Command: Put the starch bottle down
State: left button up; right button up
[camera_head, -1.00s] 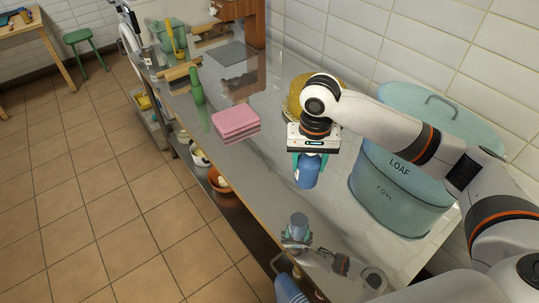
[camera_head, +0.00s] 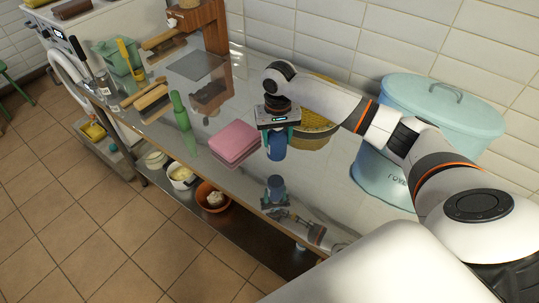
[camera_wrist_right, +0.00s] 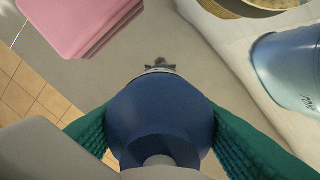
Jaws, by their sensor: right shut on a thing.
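The starch bottle (camera_head: 277,147) is blue and hangs upright below my right gripper (camera_head: 277,131). In the right wrist view, the bottle (camera_wrist_right: 160,112) fills the middle, with a teal finger pad pressed on each side, so the gripper is shut on it. In the head view a gap separates the bottle from its reflection in the shiny metal counter (camera_head: 330,185), so it is held a little above the top. The upper part of the bottle is hidden by the gripper. My left gripper is not in view.
A pink folded cloth stack (camera_head: 235,141) lies just left of the bottle. A yellow woven basket (camera_head: 318,130) stands behind it, and a light-blue bread bin (camera_head: 440,103) stands to the right. A green bottle-shaped thing (camera_head: 179,112) is farther left. The counter in front looks clear.

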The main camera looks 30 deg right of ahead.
aim_at(276, 153)
notch_tip(276, 153, down, 2)
jog(key=shift+s+d+f, duration=0.1)
jog(key=shift+s+f, duration=0.05)
jog(key=shift+f, duration=0.05)
jog(key=f+p, duration=0.1)
jog(key=f, duration=0.3)
jog(key=shift+a, duration=0.2)
jog(key=shift+f, duration=0.15)
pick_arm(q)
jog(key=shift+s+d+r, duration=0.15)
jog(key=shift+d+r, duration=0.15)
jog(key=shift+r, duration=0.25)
pick_arm(e)
jog(key=o, duration=1)
jog(key=shift+f, duration=0.1)
jog(key=shift+c, duration=0.2)
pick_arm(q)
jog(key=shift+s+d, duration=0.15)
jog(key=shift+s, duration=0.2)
pick_arm(e)
jog(key=shift+o, duration=0.3)
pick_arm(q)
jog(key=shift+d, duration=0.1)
